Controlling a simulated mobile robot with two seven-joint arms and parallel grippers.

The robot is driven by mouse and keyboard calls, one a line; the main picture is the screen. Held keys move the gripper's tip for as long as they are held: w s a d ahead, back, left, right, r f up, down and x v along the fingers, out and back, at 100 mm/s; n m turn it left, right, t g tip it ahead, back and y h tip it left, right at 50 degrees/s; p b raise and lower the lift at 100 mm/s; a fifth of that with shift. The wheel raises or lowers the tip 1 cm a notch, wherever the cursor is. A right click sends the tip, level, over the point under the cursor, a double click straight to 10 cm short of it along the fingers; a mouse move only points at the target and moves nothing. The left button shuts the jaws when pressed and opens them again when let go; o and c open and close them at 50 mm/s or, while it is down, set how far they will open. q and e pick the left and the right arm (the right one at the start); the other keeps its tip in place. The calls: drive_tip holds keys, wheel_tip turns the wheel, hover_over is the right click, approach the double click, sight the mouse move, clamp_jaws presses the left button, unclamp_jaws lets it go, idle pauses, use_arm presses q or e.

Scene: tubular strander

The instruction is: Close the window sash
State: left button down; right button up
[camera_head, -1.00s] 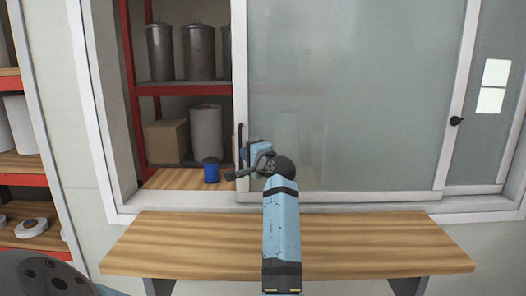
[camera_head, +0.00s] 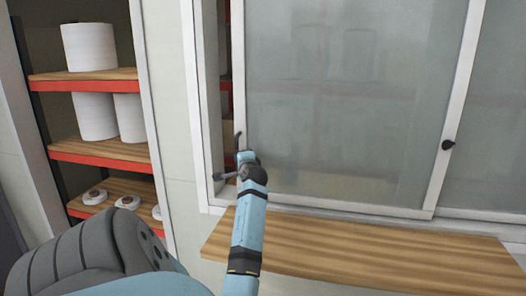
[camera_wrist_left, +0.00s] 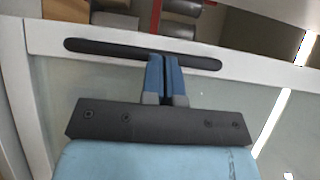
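The window sash is a frosted pane in a white frame (camera_head: 238,65). A dark upright handle (camera_head: 239,140) is on its left stile. A narrow gap (camera_head: 225,85) remains open between the sash and the left jamb (camera_head: 198,110), with a red shelf edge showing through. My left gripper (camera_head: 244,158) is at the handle. In the left wrist view its blue fingers (camera_wrist_left: 165,62) are together, with their tips against the long black handle (camera_wrist_left: 110,47). The fingers do not visibly straddle the handle. My right gripper is out of view.
A wooden ledge (camera_head: 350,255) runs below the window. Open shelves with white rolls (camera_head: 90,47) stand to the left. A grey and blue part of mine fills the lower left.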

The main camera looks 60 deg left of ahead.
use_arm(q)
drive_tip(key=s+a+p, duration=0.2)
drive_tip(key=s+a, duration=0.3)
drive_tip(key=s, duration=0.1)
drive_tip(key=shift+a, duration=0.2)
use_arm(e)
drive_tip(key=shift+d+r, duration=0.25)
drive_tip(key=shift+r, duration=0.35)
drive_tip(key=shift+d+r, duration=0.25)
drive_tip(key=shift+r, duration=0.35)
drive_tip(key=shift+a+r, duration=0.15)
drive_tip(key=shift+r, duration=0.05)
